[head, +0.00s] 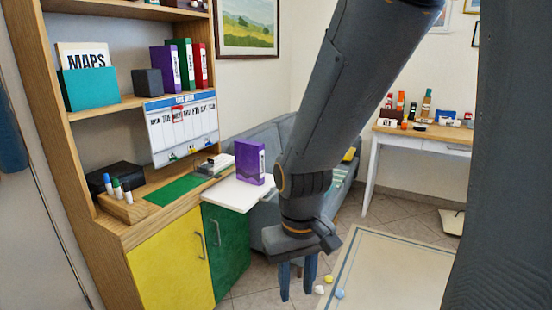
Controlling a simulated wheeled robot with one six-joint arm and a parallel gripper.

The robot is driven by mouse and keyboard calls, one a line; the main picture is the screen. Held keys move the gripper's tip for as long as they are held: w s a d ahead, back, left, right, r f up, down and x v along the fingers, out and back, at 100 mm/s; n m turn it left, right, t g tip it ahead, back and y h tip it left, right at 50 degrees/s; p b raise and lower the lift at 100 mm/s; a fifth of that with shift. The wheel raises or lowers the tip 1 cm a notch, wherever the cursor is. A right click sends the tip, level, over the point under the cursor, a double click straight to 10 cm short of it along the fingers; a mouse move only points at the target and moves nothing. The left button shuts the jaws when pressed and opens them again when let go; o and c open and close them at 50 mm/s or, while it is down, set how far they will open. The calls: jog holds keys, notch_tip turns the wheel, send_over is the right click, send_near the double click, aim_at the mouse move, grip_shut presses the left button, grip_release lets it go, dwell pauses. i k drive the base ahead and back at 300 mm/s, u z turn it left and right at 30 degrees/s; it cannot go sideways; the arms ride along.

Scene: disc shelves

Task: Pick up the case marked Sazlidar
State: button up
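A purple case (250,162) with a white label stands upright on a white board (232,190) at the front of the shelf unit. Another purple case (165,70), a green case (184,62) and a red case (200,66) stand upright side by side on the upper shelf. Their labels are too small to read, so I cannot tell which one says Sazlidar. My gripper (297,280) hangs fingers down, to the right of the board and apart from all the cases. Its two fingers are spread, with nothing visible between them.
The upper shelf (120,104) also holds a teal box (88,89) and a dark box (147,82). A calendar (182,125) hangs below it. A grey sofa (272,140) stands behind my arm. A table (425,132) with small items is at right. Small balls (339,293) lie on the floor.

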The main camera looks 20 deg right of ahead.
aim_at(250, 155)
jog(key=z, duration=0.55)
jog(key=i, duration=1.3)
jog(key=u, duration=0.2)
